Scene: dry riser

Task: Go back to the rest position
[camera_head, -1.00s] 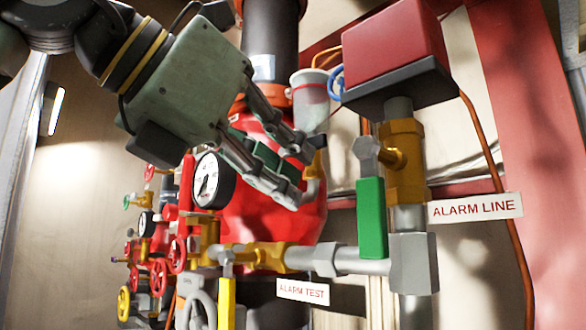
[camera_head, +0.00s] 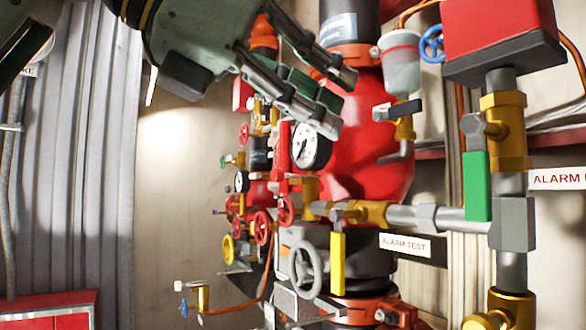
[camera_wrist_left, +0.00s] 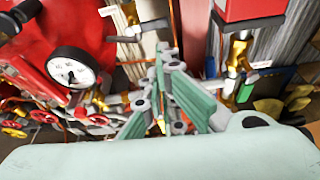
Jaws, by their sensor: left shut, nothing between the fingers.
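My left gripper (camera_head: 335,98) comes in from the upper left in the head view. Its fingers are together and empty, in front of the red riser body (camera_head: 362,140) and just above the pressure gauge (camera_head: 311,147). In the left wrist view the gripper (camera_wrist_left: 168,55) also shows, with the gauge (camera_wrist_left: 73,68) to its left. Whether it touches anything cannot be told. My right gripper is in neither view.
To the right are the red alarm box (camera_head: 500,32), the green lever (camera_head: 477,185) and the alarm line pipe. Below are the yellow lever (camera_head: 338,262), a grey handwheel (camera_head: 305,270) and several red valve wheels. A red cabinet (camera_head: 50,310) stands at lower left.

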